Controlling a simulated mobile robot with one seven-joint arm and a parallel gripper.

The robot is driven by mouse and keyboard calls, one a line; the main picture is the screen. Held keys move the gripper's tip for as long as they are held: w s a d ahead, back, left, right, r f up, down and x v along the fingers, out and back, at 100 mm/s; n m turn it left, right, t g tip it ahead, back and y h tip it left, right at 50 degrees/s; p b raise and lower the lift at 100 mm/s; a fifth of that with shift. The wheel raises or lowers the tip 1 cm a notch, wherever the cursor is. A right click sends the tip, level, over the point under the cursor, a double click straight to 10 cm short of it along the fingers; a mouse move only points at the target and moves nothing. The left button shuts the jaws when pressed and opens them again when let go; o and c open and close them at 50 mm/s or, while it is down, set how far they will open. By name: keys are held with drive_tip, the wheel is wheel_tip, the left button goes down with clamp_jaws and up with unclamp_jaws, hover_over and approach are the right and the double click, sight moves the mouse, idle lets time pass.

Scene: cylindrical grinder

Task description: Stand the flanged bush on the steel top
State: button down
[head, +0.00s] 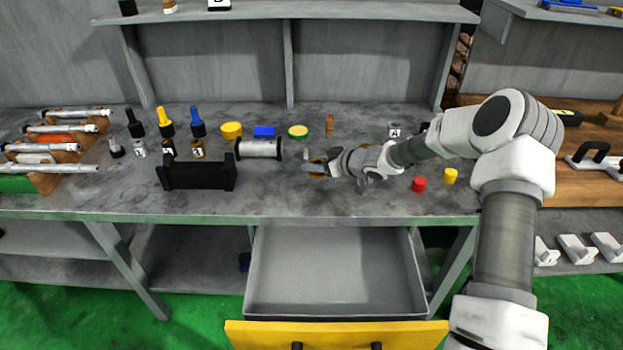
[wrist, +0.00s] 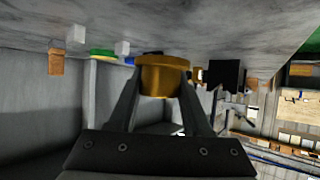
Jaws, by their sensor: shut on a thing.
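The flanged bush (wrist: 162,76) is a brass-coloured ring with a wider rim, between my fingertips in the wrist view. My gripper (wrist: 158,92) is shut on it. In the head view my gripper (head: 318,166) is over the middle of the steel top (head: 290,205), and only a small brass patch of the bush shows between the fingers. I cannot tell whether the bush touches the top. The grey steel top is the long bench surface, and it also shows in the wrist view (wrist: 150,25).
A silver spool (head: 260,148) and a black holder (head: 196,176) stand left of my gripper. A red cylinder (head: 419,184) and a yellow one (head: 450,175) stand right. A yellow-fronted drawer (head: 335,334) is open below. The top's front strip is clear.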

sight(312, 182)
drive_tip(key=shift+w+a+f, duration=0.1)
drive_tip(key=shift+a+f, duration=0.25)
drive_tip(key=shift+f, duration=0.1)
drive_tip(key=shift+f+b, duration=0.7)
drive_tip(key=shift+f, duration=1)
drive_tip(key=shift+f, duration=0.1)
drive_tip(key=shift+c, duration=1.7)
unclamp_jaws()
drive_tip(key=shift+d, duration=0.1)
drive_tip(key=p+v, duration=0.2)
drive_tip(key=v, duration=1)
